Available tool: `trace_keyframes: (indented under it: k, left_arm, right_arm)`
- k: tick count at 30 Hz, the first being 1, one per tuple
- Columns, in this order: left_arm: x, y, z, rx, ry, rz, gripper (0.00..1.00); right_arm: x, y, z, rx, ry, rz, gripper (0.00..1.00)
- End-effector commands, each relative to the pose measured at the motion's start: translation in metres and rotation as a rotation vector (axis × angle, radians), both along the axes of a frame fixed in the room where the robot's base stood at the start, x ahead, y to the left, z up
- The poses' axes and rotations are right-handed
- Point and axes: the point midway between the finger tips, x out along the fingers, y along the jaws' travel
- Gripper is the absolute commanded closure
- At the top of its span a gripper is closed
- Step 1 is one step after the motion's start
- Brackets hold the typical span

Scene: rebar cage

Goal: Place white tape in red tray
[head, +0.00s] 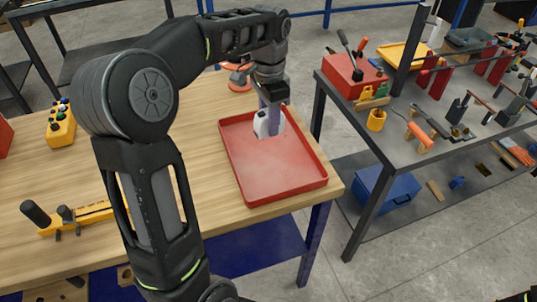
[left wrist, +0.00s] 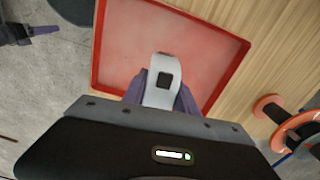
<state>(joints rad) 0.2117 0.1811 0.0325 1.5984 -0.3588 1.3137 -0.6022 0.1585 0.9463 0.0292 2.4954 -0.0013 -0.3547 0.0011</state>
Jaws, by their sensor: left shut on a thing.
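The red tray (head: 270,172) lies on the wooden table near its right front corner. It also fills the upper middle of the left wrist view (left wrist: 120,93). My left gripper (head: 271,125) is over the back part of the tray with its fingers pointing down. It is shut on the white tape (head: 262,123), which shows as a white roll with a dark centre between the fingers in the left wrist view (left wrist: 163,68). The tape is over the tray's inside; I cannot tell whether it touches the floor.
A grey bench (head: 395,130) with a red box (head: 352,77) and several tools stands to the right, across a gap. A yellow control box (head: 60,126) and a yellow tool (head: 95,213) are on the table's left. The tray's front part is empty.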

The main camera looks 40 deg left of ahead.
Motion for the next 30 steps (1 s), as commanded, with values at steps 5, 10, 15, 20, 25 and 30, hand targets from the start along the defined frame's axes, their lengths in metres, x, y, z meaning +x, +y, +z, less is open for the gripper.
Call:
trace_keyframes:
  k: [5,10,15,20,25,30]
  left_arm:
    - [-0.015,0.025,0.007,0.003,-0.001,-0.093,1.00]
    - [-0.015,0.026,0.008,0.003,-0.001,-0.103,1.00]
    - [-0.015,0.026,0.006,0.004,0.000,-0.102,1.00]
    - [-0.015,0.025,-0.014,0.003,0.003,-0.102,1.00]
    - [-0.015,0.025,-0.044,0.004,0.002,-0.102,1.00]
    - [-0.015,0.026,-0.056,0.005,-0.001,-0.101,1.00]
  right_arm:
    - [0.000,0.000,-0.002,0.000,0.000,0.000,0.57]
    - [0.000,0.000,-0.002,0.000,0.000,0.000,0.57]
    - [0.000,0.000,-0.002,0.000,0.000,0.000,0.57]
    - [0.000,0.000,-0.001,0.000,0.000,0.000,0.57]
    - [0.000,0.000,0.001,0.000,0.000,0.000,0.57]
    - [0.000,0.000,0.001,0.000,0.000,0.000,0.57]
